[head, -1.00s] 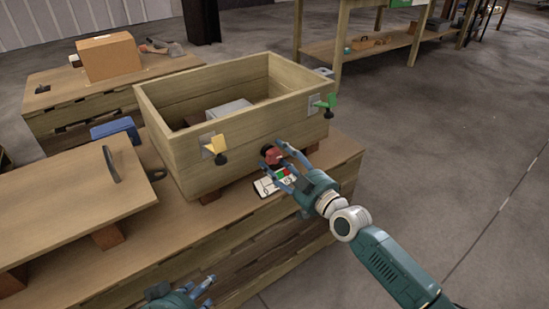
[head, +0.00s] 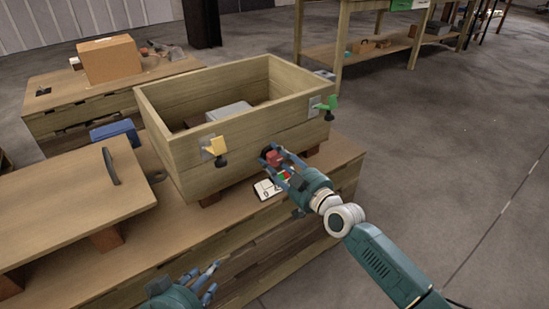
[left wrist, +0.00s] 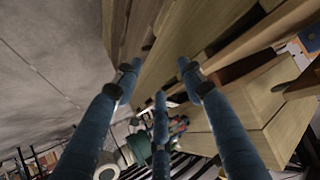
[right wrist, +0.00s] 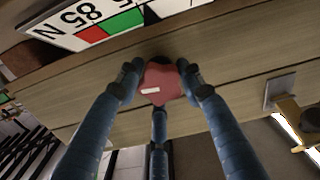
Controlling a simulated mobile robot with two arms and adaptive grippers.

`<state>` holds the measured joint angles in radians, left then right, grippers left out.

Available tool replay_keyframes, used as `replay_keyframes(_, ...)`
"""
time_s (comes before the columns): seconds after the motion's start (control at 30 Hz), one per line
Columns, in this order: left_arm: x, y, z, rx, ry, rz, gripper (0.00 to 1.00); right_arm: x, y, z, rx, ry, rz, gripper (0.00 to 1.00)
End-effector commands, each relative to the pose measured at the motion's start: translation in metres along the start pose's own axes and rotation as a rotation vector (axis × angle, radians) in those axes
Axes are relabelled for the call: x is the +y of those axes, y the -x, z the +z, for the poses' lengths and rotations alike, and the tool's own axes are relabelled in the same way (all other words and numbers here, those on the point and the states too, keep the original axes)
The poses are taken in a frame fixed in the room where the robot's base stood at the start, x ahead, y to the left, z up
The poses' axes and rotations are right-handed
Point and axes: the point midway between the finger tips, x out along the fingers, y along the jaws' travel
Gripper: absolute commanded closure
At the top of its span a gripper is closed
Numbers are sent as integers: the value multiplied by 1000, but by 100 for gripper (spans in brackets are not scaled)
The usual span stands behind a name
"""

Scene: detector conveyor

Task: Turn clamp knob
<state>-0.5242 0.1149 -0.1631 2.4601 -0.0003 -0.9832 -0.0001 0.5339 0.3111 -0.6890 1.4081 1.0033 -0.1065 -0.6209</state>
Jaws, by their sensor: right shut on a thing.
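The red clamp knob (head: 274,157) sits on the front wall of the wooden crate, low between the yellow and green latches. It fills the middle of the right wrist view (right wrist: 160,83), with a small white mark on its face. My right gripper (head: 280,160) is shut on this knob, its blue fingers on both sides of it. My left gripper (head: 211,280) is low at the front of the bench, away from the crate. Its fingers are spread and empty in the left wrist view (left wrist: 158,75).
The open wooden crate (head: 185,145) stands on the workbench with a grey block inside. A yellow latch (head: 216,146) and a green latch (head: 326,104) are on its front. A white label card (head: 265,189) lies below the knob. A hinged lid (head: 65,205) lies left.

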Motion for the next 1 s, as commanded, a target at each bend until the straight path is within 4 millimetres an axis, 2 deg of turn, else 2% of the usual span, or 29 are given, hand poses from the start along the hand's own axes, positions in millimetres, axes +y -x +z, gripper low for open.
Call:
replay_keyframes(0.03,0,0,0,0,0,0,60,0,-1,-6,11,-1,1,89)
replay_keyframes(0.27,0,-1,-3,14,0,0,60,0,-1,-8,16,-45,2,89)
replay_keyframes(0.7,6,-3,-42,172,-1,12,60,3,-2,-11,23,-325,1,89)
replay_keyframes(1.0,7,-1,-58,235,-1,15,60,5,-2,-13,26,-476,0,89)
